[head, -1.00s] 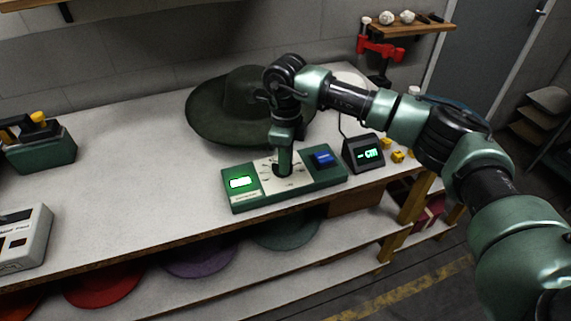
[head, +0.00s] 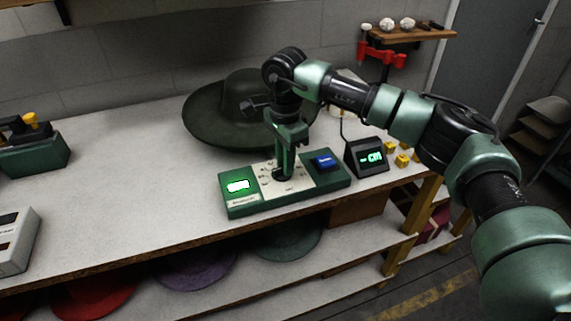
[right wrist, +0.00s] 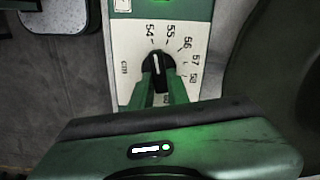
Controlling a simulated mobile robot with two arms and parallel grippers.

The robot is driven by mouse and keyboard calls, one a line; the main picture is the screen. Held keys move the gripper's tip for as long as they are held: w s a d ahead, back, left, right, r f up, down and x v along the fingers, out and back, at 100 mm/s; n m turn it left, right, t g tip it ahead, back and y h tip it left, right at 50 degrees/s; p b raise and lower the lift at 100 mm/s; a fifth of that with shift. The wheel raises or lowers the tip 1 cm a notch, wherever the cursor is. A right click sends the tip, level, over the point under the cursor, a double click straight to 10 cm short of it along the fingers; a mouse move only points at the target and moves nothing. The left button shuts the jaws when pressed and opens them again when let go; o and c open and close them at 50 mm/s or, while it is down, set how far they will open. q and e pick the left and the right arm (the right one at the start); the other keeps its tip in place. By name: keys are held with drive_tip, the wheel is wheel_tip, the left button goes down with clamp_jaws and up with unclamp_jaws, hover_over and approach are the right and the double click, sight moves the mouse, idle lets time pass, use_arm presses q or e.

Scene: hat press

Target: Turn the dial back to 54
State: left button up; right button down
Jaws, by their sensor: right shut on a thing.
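The dial (right wrist: 158,68) is a black knob with a white line on a pale scale plate (right wrist: 129,75) marked from 54 up past 58. Its white line points nearly straight up in the right wrist view, near 54 and on the side towards 55; the exact reading is hard to tell. My right gripper (right wrist: 158,88) is shut on the knob. In the head view the right gripper (head: 283,166) points down onto the green control box (head: 240,208), hiding part of the dial. My left gripper is not in view.
The box has a lit green display (head: 238,186) and a blue button (head: 326,161). A dark readout (head: 371,157) showing cm stands to its right, by several yellow blocks (head: 402,161). A dark green hat (head: 214,120) sits behind. The table's left middle is clear.

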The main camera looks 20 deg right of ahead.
drive_tip(key=shift+w+r+n, duration=0.1)
drive_tip(key=shift+r+n, duration=0.05)
drive_tip(key=shift+n, duration=0.25)
drive_tip(key=c, duration=1.4)
unclamp_jaws()
drive_tip(key=shift+o, duration=0.2)
wheel_tip(320, 180, up, 8)
drive_tip(key=shift+f+b, duration=0.15)
drive_tip(key=shift+b, duration=0.35)
